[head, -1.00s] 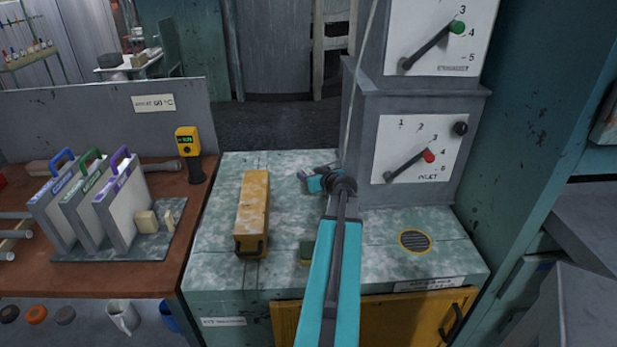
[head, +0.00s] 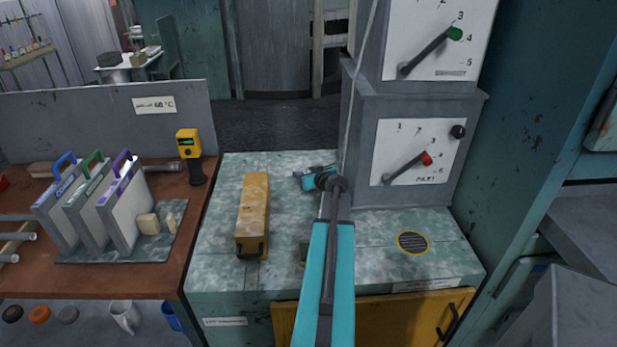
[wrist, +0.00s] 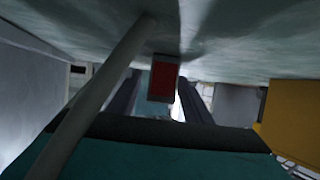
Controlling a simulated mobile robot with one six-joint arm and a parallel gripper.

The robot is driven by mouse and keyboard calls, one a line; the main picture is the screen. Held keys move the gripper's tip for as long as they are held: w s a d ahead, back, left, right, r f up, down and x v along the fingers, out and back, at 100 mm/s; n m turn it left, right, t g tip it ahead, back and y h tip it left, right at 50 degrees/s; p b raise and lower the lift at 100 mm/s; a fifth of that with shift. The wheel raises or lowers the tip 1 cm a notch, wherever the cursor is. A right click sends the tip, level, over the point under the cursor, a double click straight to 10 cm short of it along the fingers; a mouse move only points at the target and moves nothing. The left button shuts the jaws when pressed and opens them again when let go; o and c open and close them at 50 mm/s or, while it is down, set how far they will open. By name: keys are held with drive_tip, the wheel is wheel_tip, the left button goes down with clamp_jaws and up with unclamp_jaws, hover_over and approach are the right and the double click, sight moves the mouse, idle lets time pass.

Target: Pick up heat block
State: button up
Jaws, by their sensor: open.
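In the head view my gripper (head: 305,172) is low over the pale green worktop (head: 220,215), left of the grey dial cabinet. It is small there, and what lies at its tips is unclear. In the wrist view, which looks upside down, my gripper's two dark fingers (wrist: 160,100) stand apart. A small block with a red face and grey edges (wrist: 164,82) shows between them, against the worktop surface. It may be the heat block; I cannot tell its distance from the fingers. A small green block (head: 304,253) is partly hidden behind my arm in the head view.
A long worn yellow box (head: 253,215) with a dark handle lies left of my arm. The grey dial cabinet (head: 362,145) stands close on the right. A pale cord (head: 358,90) hangs beside it. A round vent (head: 412,242) marks the right worktop.

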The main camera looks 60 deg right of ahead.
drive_tip(key=shift+w+d+f, duration=0.1)
drive_tip(key=shift+w+d, duration=0.05)
drive_tip(key=shift+w, duration=0.1)
idle(0.4)
clamp_jaws()
